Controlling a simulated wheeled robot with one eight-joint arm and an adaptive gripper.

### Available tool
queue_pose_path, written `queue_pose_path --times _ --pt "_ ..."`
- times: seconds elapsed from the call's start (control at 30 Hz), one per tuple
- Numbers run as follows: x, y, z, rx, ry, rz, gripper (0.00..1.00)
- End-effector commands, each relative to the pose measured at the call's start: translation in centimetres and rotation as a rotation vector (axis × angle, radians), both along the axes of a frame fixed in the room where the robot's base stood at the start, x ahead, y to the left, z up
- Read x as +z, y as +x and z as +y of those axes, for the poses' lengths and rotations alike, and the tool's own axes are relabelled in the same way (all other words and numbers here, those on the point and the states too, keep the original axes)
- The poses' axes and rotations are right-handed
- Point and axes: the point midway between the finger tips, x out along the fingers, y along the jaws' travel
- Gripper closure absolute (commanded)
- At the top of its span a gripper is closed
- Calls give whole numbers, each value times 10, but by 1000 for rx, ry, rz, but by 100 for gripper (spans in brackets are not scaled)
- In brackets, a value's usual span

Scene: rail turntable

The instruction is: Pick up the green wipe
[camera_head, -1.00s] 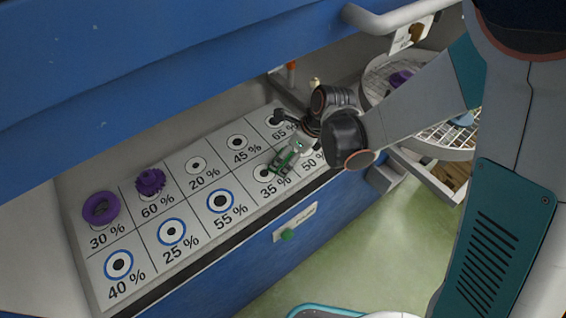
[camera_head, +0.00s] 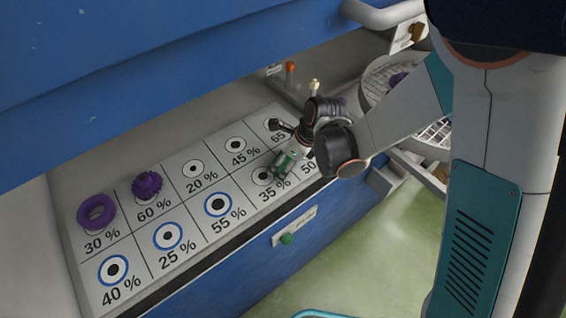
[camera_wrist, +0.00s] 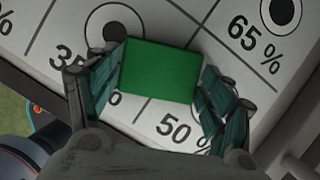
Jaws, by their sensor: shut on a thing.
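The green wipe (camera_wrist: 160,72) is a flat green rectangle in the middle of the wrist view. My gripper (camera_wrist: 158,88) has its teal-padded fingers on either side of it and is shut on it. In the head view, my gripper (camera_head: 281,164) is low over the white board, near the 35 % and 50 % cells, with a little green showing between its fingers. The wipe hides part of the 35 % and 50 % cells in the wrist view. I cannot tell whether it is clear of the board.
The white board (camera_head: 203,246) has labelled cells with ringed holes. A round wire tray (camera_head: 440,132) lies at the right.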

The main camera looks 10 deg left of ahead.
Motion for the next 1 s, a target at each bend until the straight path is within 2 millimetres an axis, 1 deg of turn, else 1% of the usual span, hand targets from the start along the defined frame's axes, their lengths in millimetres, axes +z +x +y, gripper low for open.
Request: queue_pose_path --times 0.07,0.17,0.27,0.4,0.5,0.6,0.77,1.0 --pt "2 0 0 0 0 0 45" --pt "11 0 0 0 0 0 45" --pt "28 0 0 0 0 0 45" --pt "57 0 0 0 0 0 45" --pt "75 0 0 0 0 0 45" --pt "88 0 0 0 0 0 45" --pt "99 0 0 0 0 0 45" --pt "100 0 0 0 0 0 45"
